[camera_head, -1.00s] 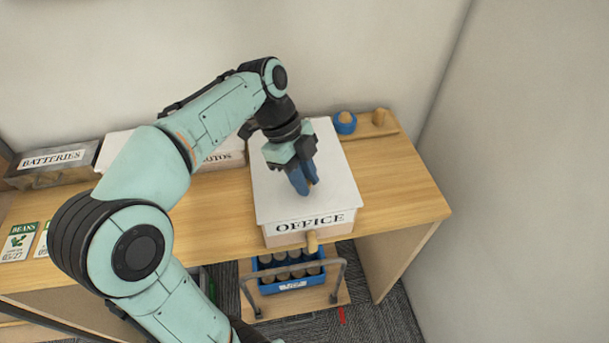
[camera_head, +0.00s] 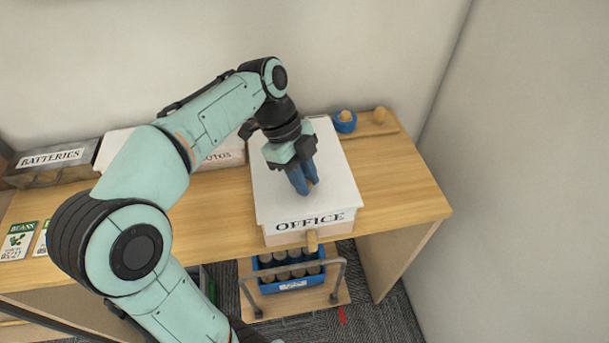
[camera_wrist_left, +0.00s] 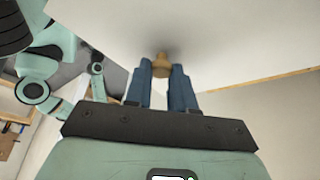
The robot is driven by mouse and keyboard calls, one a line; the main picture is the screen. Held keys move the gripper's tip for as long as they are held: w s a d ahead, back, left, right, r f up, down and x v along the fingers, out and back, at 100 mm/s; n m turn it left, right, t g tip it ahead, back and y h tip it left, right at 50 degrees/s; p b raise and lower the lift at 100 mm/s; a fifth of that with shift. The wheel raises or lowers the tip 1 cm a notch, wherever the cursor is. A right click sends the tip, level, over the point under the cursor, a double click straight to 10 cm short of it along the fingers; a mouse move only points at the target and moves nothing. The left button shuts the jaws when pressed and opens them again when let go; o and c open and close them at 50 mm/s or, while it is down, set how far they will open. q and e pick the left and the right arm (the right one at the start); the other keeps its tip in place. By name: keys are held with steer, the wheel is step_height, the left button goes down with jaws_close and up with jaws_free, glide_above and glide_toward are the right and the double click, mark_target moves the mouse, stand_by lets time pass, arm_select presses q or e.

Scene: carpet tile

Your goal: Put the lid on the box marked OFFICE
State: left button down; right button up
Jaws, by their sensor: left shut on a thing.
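The box marked OFFICE (camera_head: 290,238) stands on the wooden table, its label facing the front edge. Its white lid (camera_head: 335,185) lies over the top of the box and looks about level; I cannot tell whether it is fully seated. My left gripper (camera_head: 308,188) is shut on the lid's wooden knob, its blue fingers pointing down. In the left wrist view the knob (camera_wrist_left: 162,62) sits between the two fingertips, with the lid's white underside or top (camera_wrist_left: 215,40) filling the space beyond. The right gripper is not seen in the head view.
A BATTERIES box (camera_head: 50,165) and a white-lidded box ending in OTOS (camera_head: 215,158) stand to the left. A blue ring-shaped item (camera_head: 345,123) and a wooden strip with a knob (camera_head: 378,125) lie behind right. A blue crate (camera_head: 290,277) sits below. The table's right end is clear.

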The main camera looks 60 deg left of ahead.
arm_select(q)
steer(key=c, duration=0.9)
jaws_free()
steer(key=p+v, duration=0.3)
steer(key=v, duration=1)
steer(key=shift+a+r, duration=0.1)
steer(key=shift+r, duration=0.1)
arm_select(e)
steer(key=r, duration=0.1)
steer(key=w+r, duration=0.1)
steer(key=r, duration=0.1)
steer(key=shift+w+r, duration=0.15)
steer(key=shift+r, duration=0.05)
arm_select(q)
steer(key=shift+f, duration=0.1)
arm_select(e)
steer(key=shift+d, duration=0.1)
